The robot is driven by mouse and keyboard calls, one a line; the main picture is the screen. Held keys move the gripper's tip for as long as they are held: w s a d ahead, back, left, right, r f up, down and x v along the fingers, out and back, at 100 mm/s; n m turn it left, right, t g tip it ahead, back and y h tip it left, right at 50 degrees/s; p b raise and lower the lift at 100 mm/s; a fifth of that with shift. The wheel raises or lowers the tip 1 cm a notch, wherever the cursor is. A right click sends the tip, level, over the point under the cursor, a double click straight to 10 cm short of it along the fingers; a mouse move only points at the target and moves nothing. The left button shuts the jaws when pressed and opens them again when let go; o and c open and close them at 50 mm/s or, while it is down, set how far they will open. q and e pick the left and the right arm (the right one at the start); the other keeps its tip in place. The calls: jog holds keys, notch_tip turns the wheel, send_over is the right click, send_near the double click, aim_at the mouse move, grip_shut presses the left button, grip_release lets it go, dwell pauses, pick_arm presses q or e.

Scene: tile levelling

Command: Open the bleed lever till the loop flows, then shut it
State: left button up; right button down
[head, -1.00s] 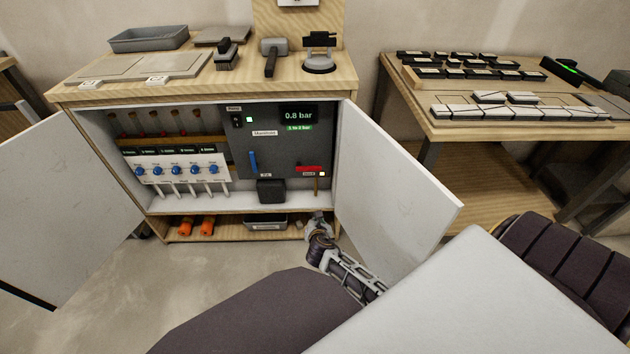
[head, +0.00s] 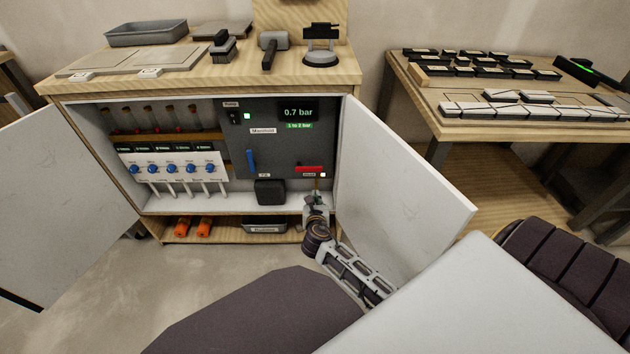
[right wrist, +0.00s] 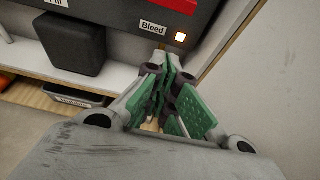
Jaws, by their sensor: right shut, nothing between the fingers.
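The bleed lever (head: 309,169) is a red bar lying level at the lower right of the grey manifold panel (head: 280,145). Its red edge also shows at the top of the right wrist view (right wrist: 170,5), above the "Bleed" label (right wrist: 153,27) and a lit lamp (right wrist: 180,38). The pressure display (head: 298,113) reads 0.8 or 0.7 bar, most likely 0.7, above a green "1 to 2 bar" label. My right gripper (head: 317,200) is shut and empty, just below the lever and label, apart from the lever. Its green-padded fingers (right wrist: 168,75) are together. My left gripper is out of view.
A blue fill lever (head: 251,160) stands upright on the panel, with a black box (head: 270,191) below it. Several blue-knobbed valves (head: 172,168) are at left. The open right door (head: 400,185) stands close beside my right arm. A tray (head: 265,226) sits on the lower shelf.

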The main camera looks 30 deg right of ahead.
aim_at(309, 167)
jog(key=shift+w, duration=0.1)
jog(key=shift+b+x, duration=2.45)
jog(key=shift+x, duration=2.45)
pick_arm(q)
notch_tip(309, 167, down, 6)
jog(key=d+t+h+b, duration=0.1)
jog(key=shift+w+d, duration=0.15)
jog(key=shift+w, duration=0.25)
pick_arm(e)
notch_tip(309, 167, up, 4)
jog(key=shift+f, duration=0.1)
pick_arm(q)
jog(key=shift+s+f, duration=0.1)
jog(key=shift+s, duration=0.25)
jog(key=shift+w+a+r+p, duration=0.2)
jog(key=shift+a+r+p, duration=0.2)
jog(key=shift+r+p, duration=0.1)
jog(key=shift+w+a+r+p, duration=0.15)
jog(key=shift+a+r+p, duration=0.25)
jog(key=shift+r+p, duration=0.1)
pick_arm(e)
jog(key=shift+d+r, duration=0.1)
jog(key=shift+r, duration=0.15)
